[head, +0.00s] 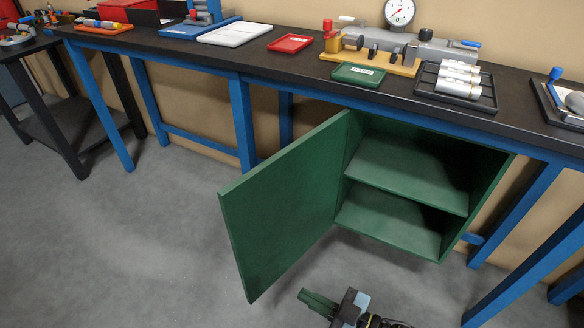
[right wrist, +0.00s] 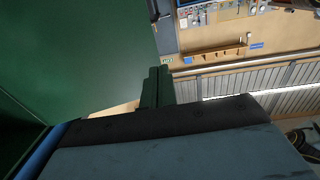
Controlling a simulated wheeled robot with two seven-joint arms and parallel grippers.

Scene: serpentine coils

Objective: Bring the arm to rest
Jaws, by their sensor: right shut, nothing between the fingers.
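My right gripper (head: 318,302) is low at the bottom of the head view, in front of the open green cabinet. Its green fingers are together and hold nothing. In the right wrist view the shut fingers (right wrist: 157,88) point up past a large green surface (right wrist: 70,50) that fills the left side. The green cabinet door (head: 290,205) stands wide open to the left, a little beyond my right gripper. Both visible cabinet shelves (head: 405,172) look empty. My left gripper is not in view.
A black-topped workbench (head: 255,55) with blue legs stands over the cabinet. It carries a red tray (head: 290,43), a green tray (head: 358,74), a rack of silver cylinders (head: 458,80) and a gauge (head: 399,11). The grey floor (head: 150,240) at left is clear.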

